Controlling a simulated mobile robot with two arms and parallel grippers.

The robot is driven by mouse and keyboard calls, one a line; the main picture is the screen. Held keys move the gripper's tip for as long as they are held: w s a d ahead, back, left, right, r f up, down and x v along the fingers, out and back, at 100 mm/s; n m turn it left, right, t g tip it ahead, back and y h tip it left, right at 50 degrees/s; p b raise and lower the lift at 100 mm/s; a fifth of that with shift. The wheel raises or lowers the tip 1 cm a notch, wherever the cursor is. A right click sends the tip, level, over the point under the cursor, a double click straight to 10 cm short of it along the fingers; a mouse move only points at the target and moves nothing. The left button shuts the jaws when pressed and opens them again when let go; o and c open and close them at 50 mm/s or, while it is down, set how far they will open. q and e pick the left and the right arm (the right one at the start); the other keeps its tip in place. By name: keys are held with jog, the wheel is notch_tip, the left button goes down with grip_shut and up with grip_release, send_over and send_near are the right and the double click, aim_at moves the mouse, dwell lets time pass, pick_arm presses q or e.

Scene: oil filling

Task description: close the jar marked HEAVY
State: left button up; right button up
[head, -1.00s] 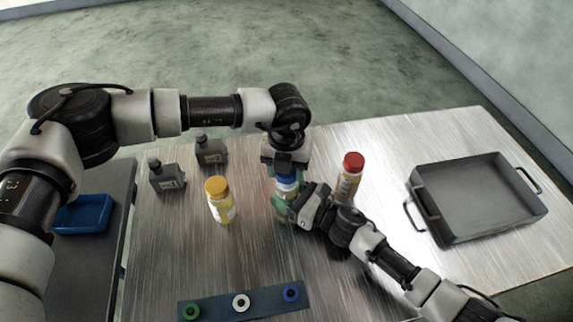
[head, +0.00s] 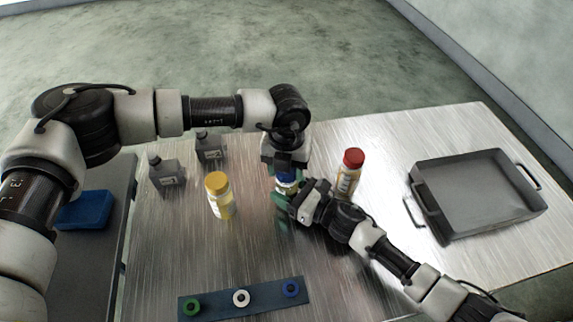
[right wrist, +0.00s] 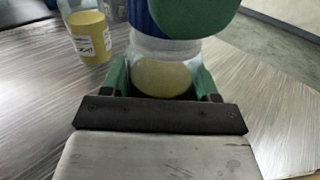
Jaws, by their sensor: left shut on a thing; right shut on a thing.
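A clear jar (right wrist: 160,62) with yellowish content stands between the green fingers of my right gripper (right wrist: 163,80), which is shut on its body. In the head view the jar (head: 288,188) is mostly hidden by both grippers. A blue lid (right wrist: 139,14) is at the jar's top. My left gripper (head: 286,176) comes down from above and is shut on the lid; one green finger covers much of it in the right wrist view. My right gripper also shows in the head view (head: 284,205). No marking on this jar can be read.
A yellow-lidded jar (head: 220,197) stands to the left and a red-lidded jar (head: 349,173) to the right. Two grey canisters (head: 166,174) (head: 210,149) are behind left. A strip with coloured rings (head: 262,299) lies in front. A grey tray (head: 478,196) is at right, a blue tray (head: 85,210) at left.

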grip_shut()
pick_arm(q)
jog(key=m, duration=0.6)
jog(key=shift+w+a, duration=0.1)
jog(key=m, duration=0.4)
jog(key=shift+m, duration=0.3)
jog(key=m, duration=0.6)
jog(key=shift+w, duration=0.2)
jog(key=m, duration=0.7)
jog(key=shift+w, duration=0.1)
jog(key=m, duration=0.6)
jog(key=shift+w, duration=0.1)
jog(key=m, duration=1.1)
jog(key=shift+d+f+m, duration=0.1)
jog(key=shift+d+m, duration=0.2)
jog(key=m, duration=0.4)
